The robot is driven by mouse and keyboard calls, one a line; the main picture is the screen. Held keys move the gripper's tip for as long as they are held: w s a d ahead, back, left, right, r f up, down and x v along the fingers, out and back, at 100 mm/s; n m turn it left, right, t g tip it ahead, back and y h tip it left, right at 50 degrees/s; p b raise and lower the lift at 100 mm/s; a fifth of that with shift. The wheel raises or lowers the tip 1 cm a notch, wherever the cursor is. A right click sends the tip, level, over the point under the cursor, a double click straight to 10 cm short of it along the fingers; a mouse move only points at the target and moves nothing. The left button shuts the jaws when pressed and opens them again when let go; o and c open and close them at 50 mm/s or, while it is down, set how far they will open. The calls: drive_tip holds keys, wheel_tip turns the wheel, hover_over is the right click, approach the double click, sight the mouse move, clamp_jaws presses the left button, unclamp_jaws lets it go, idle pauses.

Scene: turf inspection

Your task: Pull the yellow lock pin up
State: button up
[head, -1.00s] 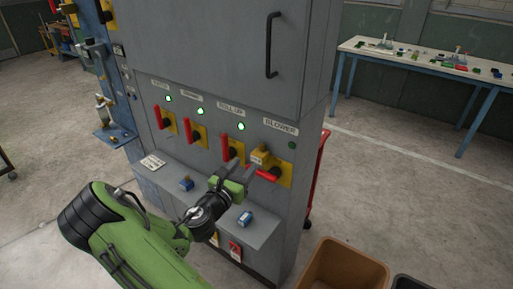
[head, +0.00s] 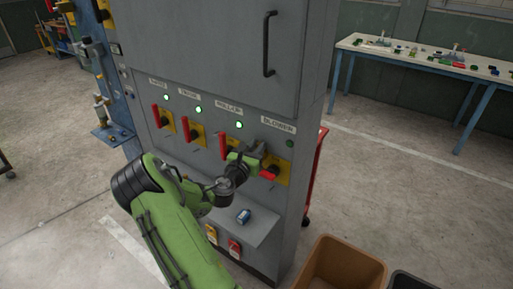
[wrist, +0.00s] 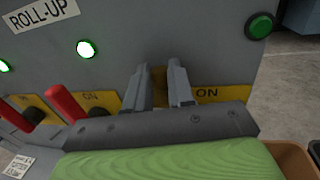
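The yellow lock pin (wrist: 160,88) is at the BLOWER switch, the rightmost one on the grey cabinet. In the wrist view a yellow-brown piece shows in the narrow gap between my fingers; most of it is hidden. My gripper (head: 257,154) is up against the switch, and its fingers (wrist: 160,85) are close together on either side of the pin. In the head view my gripper covers the pin. The red BLOWER handle (head: 268,173) lies nearly level below my gripper, on a yellow plate (head: 283,170).
Three other red handles stand upright to the left, the nearest under ROLL-UP (head: 225,146). Their lamps are lit; the BLOWER lamp (wrist: 260,25) is dark green. A ledge with a small blue item (head: 243,216) is below. A brown bin (head: 342,268) stands right of the cabinet.

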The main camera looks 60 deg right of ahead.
clamp_jaws()
drive_tip(key=shift+r, duration=0.15)
drive_tip(key=r+p, duration=0.2)
drive_tip(key=p, duration=0.1)
drive_tip(key=shift+f, duration=0.15)
drive_tip(key=o, duration=0.7)
unclamp_jaws()
drive_tip(key=shift+f, duration=0.1)
